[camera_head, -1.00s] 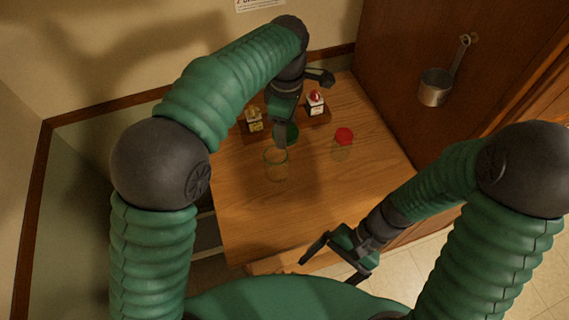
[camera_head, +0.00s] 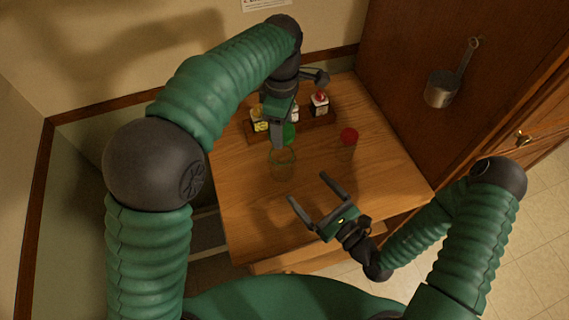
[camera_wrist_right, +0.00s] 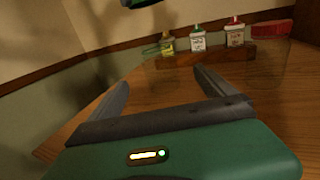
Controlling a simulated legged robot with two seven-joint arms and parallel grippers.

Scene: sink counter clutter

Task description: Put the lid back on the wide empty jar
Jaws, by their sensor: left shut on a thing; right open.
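The wide empty jar (camera_head: 283,166) is clear glass with a faint greenish tint. It stands upright and uncovered on the wooden counter in the head view. My left gripper (camera_head: 279,138) is above and behind it, shut on a green lid (camera_head: 290,132). The gripper partly hides the lid, which is apart from the jar's mouth. My right gripper (camera_head: 307,187) is open and empty near the jar's front right, its fingers pointing toward the back. Its open fingers also show in the right wrist view (camera_wrist_right: 162,80), where the jar is hard to make out.
A clear jar with a red lid (camera_head: 349,136) stands right of the wide jar. A wooden rack (camera_head: 318,120) with several small bottles is at the back. A pan (camera_head: 440,90) hangs on the cabinet side at right. The front counter is clear.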

